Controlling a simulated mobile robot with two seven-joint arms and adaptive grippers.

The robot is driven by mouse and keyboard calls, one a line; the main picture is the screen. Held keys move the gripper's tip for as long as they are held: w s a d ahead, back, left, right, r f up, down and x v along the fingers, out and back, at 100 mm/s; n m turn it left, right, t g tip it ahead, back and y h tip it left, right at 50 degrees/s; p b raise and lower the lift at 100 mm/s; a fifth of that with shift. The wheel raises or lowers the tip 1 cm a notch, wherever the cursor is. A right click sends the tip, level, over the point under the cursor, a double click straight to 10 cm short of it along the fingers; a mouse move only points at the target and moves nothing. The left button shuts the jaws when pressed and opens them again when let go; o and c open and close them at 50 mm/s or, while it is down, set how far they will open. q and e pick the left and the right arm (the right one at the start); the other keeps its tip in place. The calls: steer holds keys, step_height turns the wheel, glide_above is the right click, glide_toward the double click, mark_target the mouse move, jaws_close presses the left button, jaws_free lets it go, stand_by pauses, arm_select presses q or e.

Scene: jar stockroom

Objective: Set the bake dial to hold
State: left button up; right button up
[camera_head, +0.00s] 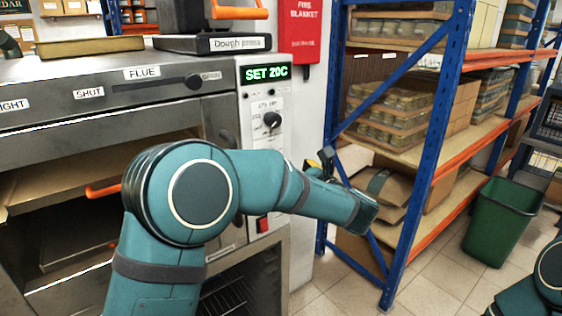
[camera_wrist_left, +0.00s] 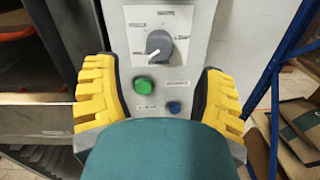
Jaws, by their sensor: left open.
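A grey dial (camera_wrist_left: 159,44) with small labels around it sits on the pale panel in the left wrist view, above a green button (camera_wrist_left: 143,85) and a blue button (camera_wrist_left: 174,107). Its pale mark seems to point down-left; the labels are too small to read. In the head view a dark dial (camera_head: 271,120) sits below the green display (camera_head: 266,73) reading SET 20C. I cannot tell whether both views show the same dial. My left gripper (camera_wrist_left: 158,82) is open and empty, its yellow fingers apart below the dial. In the head view my left arm hides part of the panel.
The oven front (camera_head: 110,110) with its flue slider (camera_head: 193,81) stands at left. A red switch (camera_head: 262,224) is low on the panel. A blue-orange shelf rack (camera_head: 425,150) stands close on the right, with a green bin (camera_head: 500,222) beyond it.

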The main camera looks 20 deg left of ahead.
arm_select(q)
steer(key=shift+v, duration=2)
steer(key=shift+a, duration=0.1)
